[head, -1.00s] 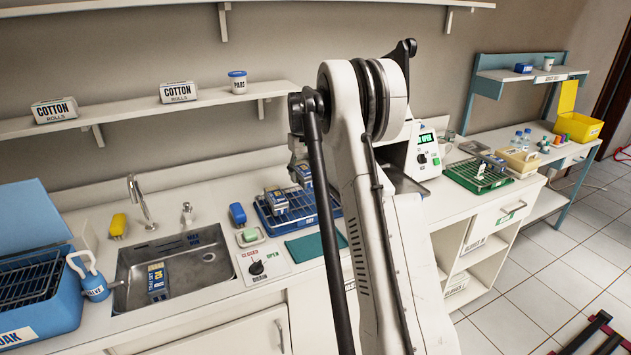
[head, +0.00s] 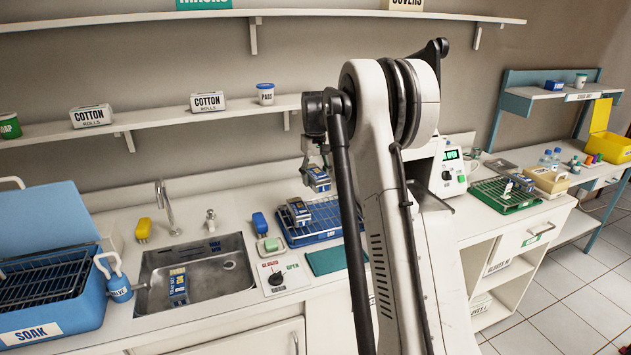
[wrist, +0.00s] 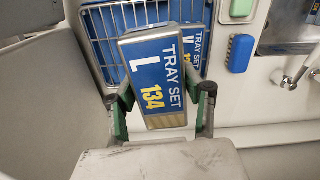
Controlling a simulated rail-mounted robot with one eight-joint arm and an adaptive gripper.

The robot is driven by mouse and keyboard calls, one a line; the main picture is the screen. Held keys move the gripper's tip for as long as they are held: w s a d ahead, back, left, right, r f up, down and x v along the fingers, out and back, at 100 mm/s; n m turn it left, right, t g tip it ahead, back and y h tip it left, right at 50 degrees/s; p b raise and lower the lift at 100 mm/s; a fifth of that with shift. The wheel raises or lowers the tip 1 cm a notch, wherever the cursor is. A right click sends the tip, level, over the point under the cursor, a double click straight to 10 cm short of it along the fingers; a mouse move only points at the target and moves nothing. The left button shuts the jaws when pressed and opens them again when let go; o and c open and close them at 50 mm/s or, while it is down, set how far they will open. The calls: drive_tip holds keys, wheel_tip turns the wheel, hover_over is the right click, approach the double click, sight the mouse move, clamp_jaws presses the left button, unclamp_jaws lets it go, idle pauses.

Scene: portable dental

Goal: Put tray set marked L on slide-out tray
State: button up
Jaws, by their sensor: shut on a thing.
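My gripper (head: 316,162) is shut on the tray set marked L (wrist: 152,72), a flat box with a blue "TRAY SET L 134" label. In the wrist view the fingers (wrist: 160,98) press on its two sides. In the head view the held set (head: 317,180) hangs above the back of the blue wire basket (head: 335,233), apart from it. Another tray set (head: 298,211) stands in that basket; its label, partly hidden in the wrist view (wrist: 194,58), appears to start with V. I cannot make out the slide-out tray; my arm covers part of the counter beside the steriliser (head: 452,170).
A tray set (head: 178,288) lies in the sink (head: 215,275). A green rack (head: 505,196) stands right of the steriliser. The blue soak bin (head: 40,310) is at left. A teal mat (head: 324,261) lies before the basket. The wall shelf (head: 150,118) runs behind.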

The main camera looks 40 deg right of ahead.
sight(315, 171)
wheel_tip(315, 171, up, 12)
drive_tip(key=p, duration=0.5)
idle(0.3)
